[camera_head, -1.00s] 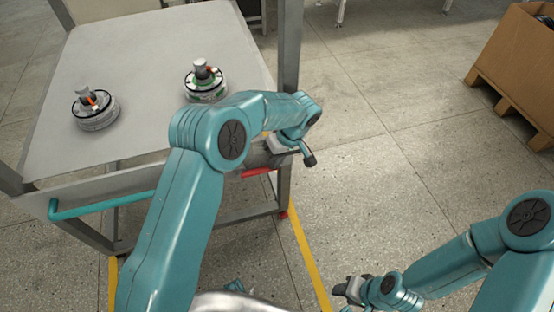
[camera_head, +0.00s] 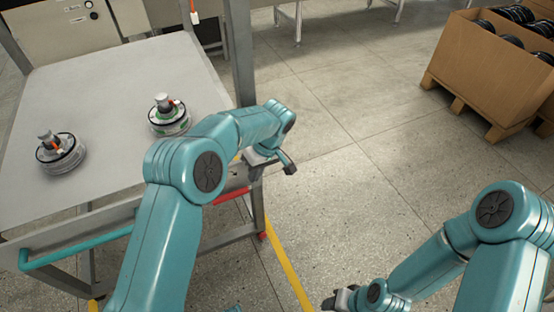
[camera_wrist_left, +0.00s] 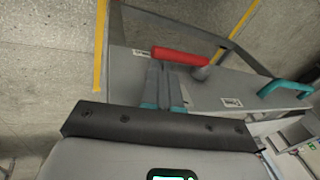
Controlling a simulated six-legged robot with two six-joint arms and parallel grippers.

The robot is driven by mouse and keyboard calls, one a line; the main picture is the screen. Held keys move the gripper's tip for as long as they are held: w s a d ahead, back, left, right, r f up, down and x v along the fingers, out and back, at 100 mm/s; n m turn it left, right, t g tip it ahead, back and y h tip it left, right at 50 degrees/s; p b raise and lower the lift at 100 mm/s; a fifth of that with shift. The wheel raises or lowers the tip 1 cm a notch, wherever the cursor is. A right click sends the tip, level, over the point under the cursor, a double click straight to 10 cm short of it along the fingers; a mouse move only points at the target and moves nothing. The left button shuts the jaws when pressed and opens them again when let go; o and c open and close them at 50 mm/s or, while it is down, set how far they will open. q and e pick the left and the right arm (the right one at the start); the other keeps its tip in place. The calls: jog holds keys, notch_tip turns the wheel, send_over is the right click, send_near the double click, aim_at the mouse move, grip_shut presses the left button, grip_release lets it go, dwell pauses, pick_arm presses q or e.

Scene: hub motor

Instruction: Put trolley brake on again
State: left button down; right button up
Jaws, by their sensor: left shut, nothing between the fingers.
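The grey trolley (camera_head: 110,85) stands at the left, with a teal push bar (camera_head: 75,250) along its front. A red brake lever (camera_head: 232,195) sits low at its front right corner, partly behind my left arm. My left gripper (camera_head: 258,161) is beside this corner, close to the lever. In the left wrist view the red lever (camera_wrist_left: 180,56) lies across, just beyond the fingertips of my left gripper (camera_wrist_left: 160,68). The fingers are shut with nothing held; I cannot tell whether they touch the lever. My right gripper (camera_head: 340,299) is low in the picture, away from the trolley; its fingers are unclear.
Two hub motors (camera_head: 60,155) (camera_head: 168,118) stand on the trolley top. A trolley post (camera_head: 240,55) rises behind my left arm. A cardboard box (camera_head: 480,65) of dark rings stands on a pallet at the upper right. The floor between is clear, with a yellow line.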

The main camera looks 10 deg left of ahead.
pick_arm(q)
jog(key=w+d+r+p, duration=0.1)
jog(key=w+d+r, duration=0.1)
jog(key=d, duration=0.3)
jog(key=shift+w+d+r, duration=0.2)
jog(key=shift+w, duration=0.4)
